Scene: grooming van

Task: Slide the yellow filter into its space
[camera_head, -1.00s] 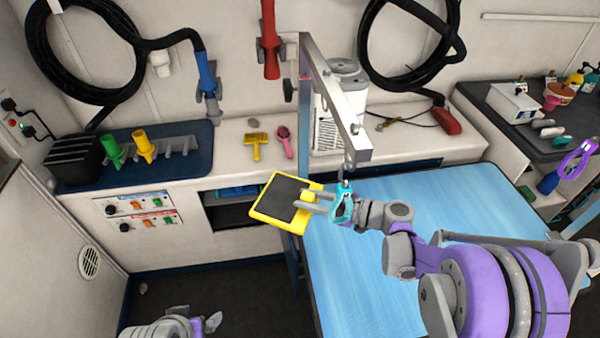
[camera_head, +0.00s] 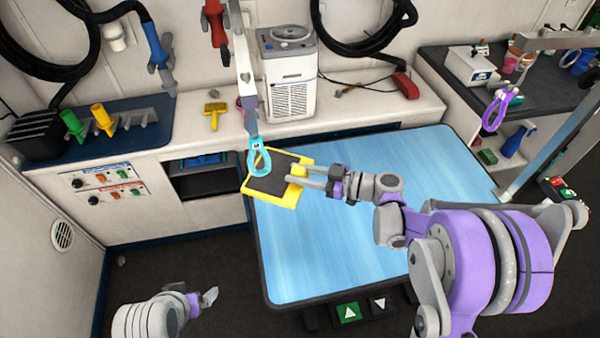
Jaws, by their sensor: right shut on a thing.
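The yellow filter (camera_head: 270,185) is a flat yellow frame with a dark panel. My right gripper (camera_head: 301,178) is shut on its right side and holds it tilted, in front of the table's back left corner in the picture. An open dark compartment (camera_head: 205,184) in the white cabinet lies left of the filter, with blue items on its upper level. Whether this is the filter's space I cannot tell. My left gripper (camera_head: 205,299) is low at the left, apart from everything; its finger opening is not clear.
A teal loop (camera_head: 251,160) hangs from a metal arm (camera_head: 245,75) and overlaps the filter's left part. The blue table (camera_head: 350,220) is bare. A white machine (camera_head: 289,85), a yellow brush (camera_head: 215,109) and a dark tool tray (camera_head: 150,140) stand on the counter.

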